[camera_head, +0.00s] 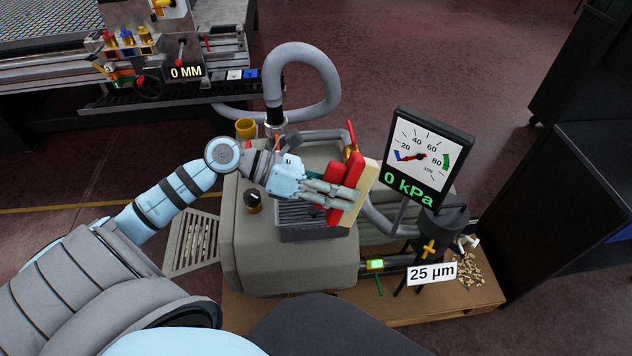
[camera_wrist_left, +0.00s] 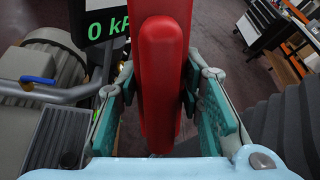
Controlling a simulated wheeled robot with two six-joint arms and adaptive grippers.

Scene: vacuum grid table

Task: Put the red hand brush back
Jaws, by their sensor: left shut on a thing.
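The red hand brush (camera_head: 339,183) has a red handle and block with a cream bristle strip. My left gripper (camera_head: 335,193) is shut on it and holds it above the grey machine, over a grey slatted tray (camera_head: 303,233). In the left wrist view the brush (camera_wrist_left: 161,80) stands between the two green-padded fingers of my left gripper (camera_wrist_left: 165,105), and its red body hides much of what lies beyond. My right gripper does not show in either view.
A pressure gauge (camera_head: 424,155) reading 0 kPa stands right of the brush. A grey hose (camera_head: 320,75) loops behind it. A filter pot with a 25 µm label (camera_head: 432,273) and loose pellets (camera_head: 470,270) are at the lower right. A dark cabinet (camera_head: 560,200) stands further right.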

